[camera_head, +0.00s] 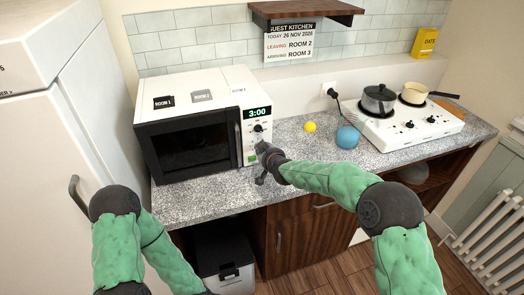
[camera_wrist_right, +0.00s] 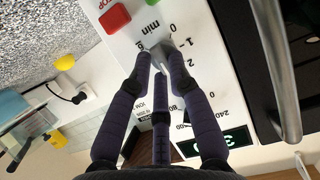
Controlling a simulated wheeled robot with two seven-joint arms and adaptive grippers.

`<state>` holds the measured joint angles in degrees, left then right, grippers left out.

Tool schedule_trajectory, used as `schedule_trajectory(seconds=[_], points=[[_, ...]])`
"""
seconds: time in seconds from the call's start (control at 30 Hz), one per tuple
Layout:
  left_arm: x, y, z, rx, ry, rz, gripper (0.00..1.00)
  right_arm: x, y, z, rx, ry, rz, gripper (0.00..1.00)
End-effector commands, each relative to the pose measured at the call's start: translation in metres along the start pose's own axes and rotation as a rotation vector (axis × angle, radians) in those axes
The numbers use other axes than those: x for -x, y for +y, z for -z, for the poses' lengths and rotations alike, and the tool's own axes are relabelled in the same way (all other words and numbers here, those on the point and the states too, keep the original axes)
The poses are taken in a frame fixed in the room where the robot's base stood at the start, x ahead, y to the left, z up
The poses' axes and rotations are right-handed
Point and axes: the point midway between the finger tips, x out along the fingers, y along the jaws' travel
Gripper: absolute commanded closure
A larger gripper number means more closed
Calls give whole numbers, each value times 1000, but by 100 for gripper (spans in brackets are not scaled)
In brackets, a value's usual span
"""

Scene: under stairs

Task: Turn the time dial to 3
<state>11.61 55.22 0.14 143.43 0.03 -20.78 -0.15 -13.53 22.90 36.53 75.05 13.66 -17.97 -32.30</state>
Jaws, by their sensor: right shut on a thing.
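The white microwave (camera_head: 190,104) stands on the counter, with its control panel on the right. In the right wrist view, the grey time dial (camera_wrist_right: 157,52) sits beside the printed "min" and the numbers 0, 1 and 2. My right gripper (camera_wrist_right: 160,62) is shut on this dial, its fingers on either side of it. The fingers hide part of the scale, and I cannot tell which number the dial points to. The display (camera_head: 257,112) reads 3:00. An upper dial (camera_head: 258,128) sits below the display. My left arm is at the lower left; its gripper is out of view.
A red button (camera_wrist_right: 114,18) and a green button lie beside the dial. A yellow ball (camera_head: 310,127), a blue round object (camera_head: 347,137) and a white hob (camera_head: 412,126) with pots stand to the right.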

Motion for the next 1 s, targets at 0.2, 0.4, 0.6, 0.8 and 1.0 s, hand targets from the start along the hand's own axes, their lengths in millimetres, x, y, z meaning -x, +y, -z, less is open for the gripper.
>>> schedule_trajectory(seconds=[0.2, 0.4, 0.6, 0.8, 1.0], points=[[0, 0, 0, 0, 0, 0, 60, -1, -1, -10, -2, -18, 3, 100], [0, 0, 0, 0, 0, 0, 60, -1, -2, -10, 0, -18, 4, 57], [0, 0, 0, 0, 0, 0, 60, -1, -1, -6, 1, -11, 3, 57], [0, 0, 0, 0, 0, 0, 60, 5, -1, -3, 1, -6, 2, 57], [0, 0, 0, 0, 0, 0, 60, 29, -1, -3, 1, -7, 2, 57]])
